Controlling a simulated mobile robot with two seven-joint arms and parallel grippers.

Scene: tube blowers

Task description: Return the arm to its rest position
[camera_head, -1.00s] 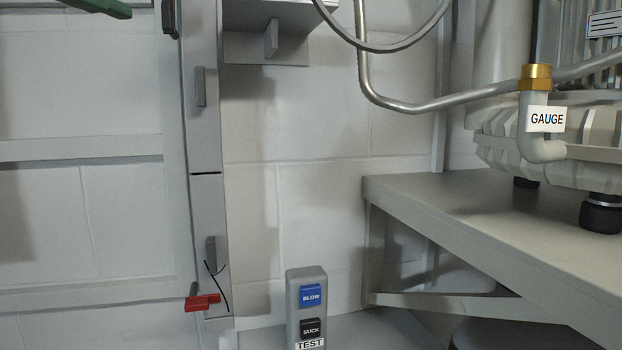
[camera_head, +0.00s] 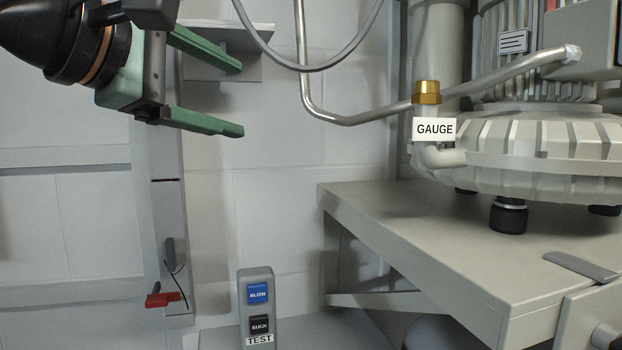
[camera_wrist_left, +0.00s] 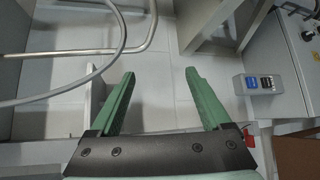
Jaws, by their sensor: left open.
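My left gripper (camera_head: 222,98) comes in at the upper left of the head view, with its green fingers pointing right. The fingers are apart and nothing is between them. In the left wrist view the same gripper (camera_wrist_left: 160,95) shows two spread green fingers over white wall blocks. It is above and left of the test box (camera_head: 256,308), which has a blue BLOW button (camera_head: 257,293) and a black SUCK button (camera_head: 259,325). The box also shows in the left wrist view (camera_wrist_left: 270,101), right of the fingers and apart from them. My right gripper is not in view.
A grey shelf (camera_head: 400,205) at the right carries a pump (camera_head: 530,150) with a GAUGE fitting (camera_head: 434,129). A bent metal pipe (camera_head: 345,118) and a grey hose (camera_head: 300,67) hang close to the gripper. A red lever (camera_head: 162,299) sits low at the left.

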